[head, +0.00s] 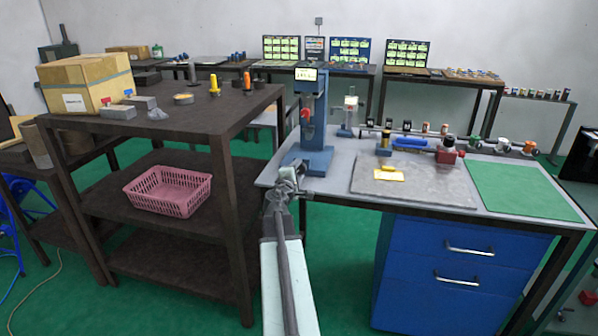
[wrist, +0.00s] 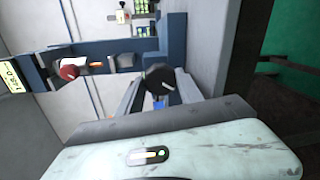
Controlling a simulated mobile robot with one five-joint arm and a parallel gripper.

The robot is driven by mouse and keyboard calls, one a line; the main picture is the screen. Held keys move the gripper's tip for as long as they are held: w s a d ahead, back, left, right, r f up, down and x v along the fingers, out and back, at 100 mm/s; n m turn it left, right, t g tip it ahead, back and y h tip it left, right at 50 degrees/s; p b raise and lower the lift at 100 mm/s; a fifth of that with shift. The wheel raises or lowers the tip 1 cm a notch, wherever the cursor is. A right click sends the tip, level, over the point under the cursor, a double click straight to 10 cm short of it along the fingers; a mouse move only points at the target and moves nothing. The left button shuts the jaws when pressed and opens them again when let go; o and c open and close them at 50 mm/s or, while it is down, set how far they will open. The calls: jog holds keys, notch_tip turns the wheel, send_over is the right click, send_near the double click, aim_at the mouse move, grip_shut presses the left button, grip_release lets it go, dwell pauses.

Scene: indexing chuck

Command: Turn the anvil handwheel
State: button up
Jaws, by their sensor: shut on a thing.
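The blue tester (head: 312,100) stands on the grey bench, with a small display on its head and a red knob (head: 305,113) on its side. My gripper (head: 287,176) is low at the tester's near left side, in front of its base. In the wrist view, a round black handwheel (wrist: 159,79) with a white line on its face sits between the two fingers of my gripper (wrist: 158,92), which are shut on it. In the head view the handwheel is hidden behind my gripper. The red knob (wrist: 69,71) and lit display (wrist: 13,77) lie at the left in the wrist view.
A dark shelf table (head: 240,110) with a cardboard box (head: 88,82) and a pink basket (head: 168,190) stands left of my arm. To the right, a grey slab (head: 425,185) and a green mat (head: 530,190) lie on the bench, with small parts behind.

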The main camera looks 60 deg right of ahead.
jog(key=n, duration=0.5)
jog(key=shift+a+f, duration=0.1)
dwell(0.5)
jog(key=o, duration=1.4)
jog(key=shift+w, duration=0.1)
jog(key=shift+c, duration=0.2)
jog(key=v, duration=0.7)
jog(key=shift+a, duration=0.45)
